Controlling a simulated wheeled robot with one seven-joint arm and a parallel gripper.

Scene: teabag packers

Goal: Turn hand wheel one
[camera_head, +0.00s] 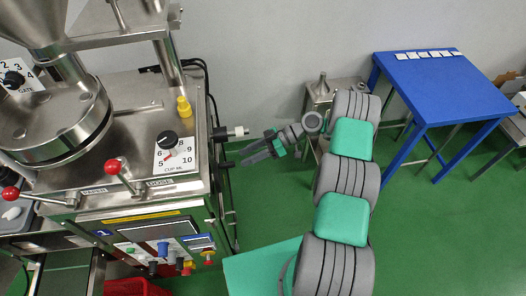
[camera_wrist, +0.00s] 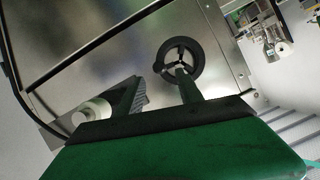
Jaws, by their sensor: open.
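The black spoked hand wheel (camera_wrist: 165,53) is mounted on the machine's metal side panel in the wrist view. I cannot clearly make it out in the head view. My gripper (camera_head: 240,156) is open and empty beside the machine's right side in the head view. In the wrist view the open fingers (camera_wrist: 158,78) point toward the panel. The right fingertip overlaps the wheel's lower part near its hub; the left finger lies left of the rim. I cannot tell whether the finger touches the wheel.
A pale cylinder on a black fitting (camera_head: 238,131) sticks out from the machine (camera_head: 130,90) close to my gripper. A blue table (camera_head: 440,85) with white cards stands at the right. A small metal stand (camera_head: 322,95) is behind my arm. The green floor (camera_head: 275,205) is clear below my gripper.

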